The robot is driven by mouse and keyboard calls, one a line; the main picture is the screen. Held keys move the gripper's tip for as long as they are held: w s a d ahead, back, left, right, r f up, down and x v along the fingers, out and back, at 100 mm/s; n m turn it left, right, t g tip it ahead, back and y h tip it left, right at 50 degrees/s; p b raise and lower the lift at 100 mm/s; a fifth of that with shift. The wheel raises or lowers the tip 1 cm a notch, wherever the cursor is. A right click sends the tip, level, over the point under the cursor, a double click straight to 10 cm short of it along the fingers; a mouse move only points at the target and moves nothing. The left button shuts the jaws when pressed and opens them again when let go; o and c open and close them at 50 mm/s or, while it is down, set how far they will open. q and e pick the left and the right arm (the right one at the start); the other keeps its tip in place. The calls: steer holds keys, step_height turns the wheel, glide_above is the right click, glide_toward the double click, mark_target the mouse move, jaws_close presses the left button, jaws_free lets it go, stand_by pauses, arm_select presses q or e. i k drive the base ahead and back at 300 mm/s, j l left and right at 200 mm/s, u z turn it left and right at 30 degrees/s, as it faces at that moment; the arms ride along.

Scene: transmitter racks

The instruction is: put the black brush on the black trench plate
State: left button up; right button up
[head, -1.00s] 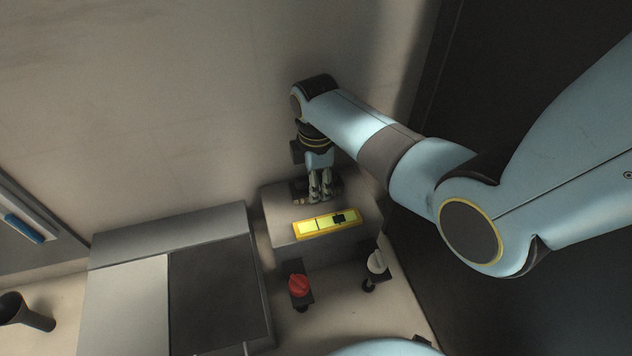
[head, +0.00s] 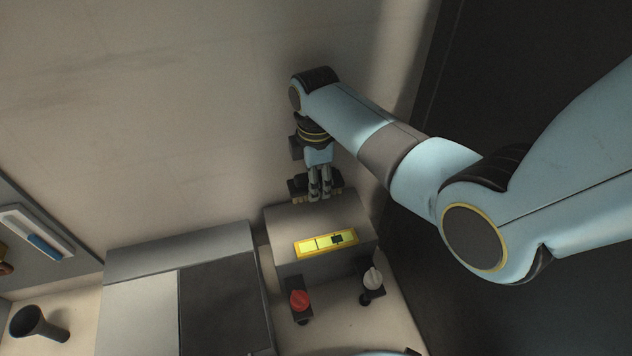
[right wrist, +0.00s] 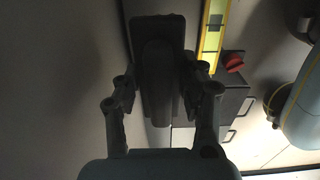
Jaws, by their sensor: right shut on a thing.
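My right gripper (head: 319,198) is shut on the black brush (head: 297,187), a dark block with a pale lower edge showing. It holds the brush at the back edge of a grey box with a yellow-framed display. In the right wrist view the brush (right wrist: 157,75) is a dark silhouette between the fingers of the right gripper (right wrist: 158,95). The black trench plate appears to be the dark rectangular panel (head: 225,305) on the grey unit left of the box, lower in the head view. Its top looks bare. My left gripper is not in view.
The grey box (head: 285,225) carries the yellow-framed display (head: 325,243). A red knob (head: 300,300) and a white knob (head: 373,279) stand in front of it. A dark cup-like funnel (head: 38,324) lies at lower left. A blue-handled item (head: 44,246) is at far left.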

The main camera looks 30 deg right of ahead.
mark_target(220, 294)
steer(key=k+j, duration=0.1)
steer(key=k+j+z, duration=0.1)
steer(key=j, duration=0.2)
steer(key=k+j+z, duration=0.1)
steer(key=j, duration=0.35)
steer(key=k+j+z, duration=0.15)
steer(key=j, duration=0.35)
steer(key=j+z, duration=0.1)
steer(key=j, duration=0.35)
steer(key=i+j+z, duration=0.3)
steer(key=i+j, duration=0.2)
steer(key=j, duration=0.1)
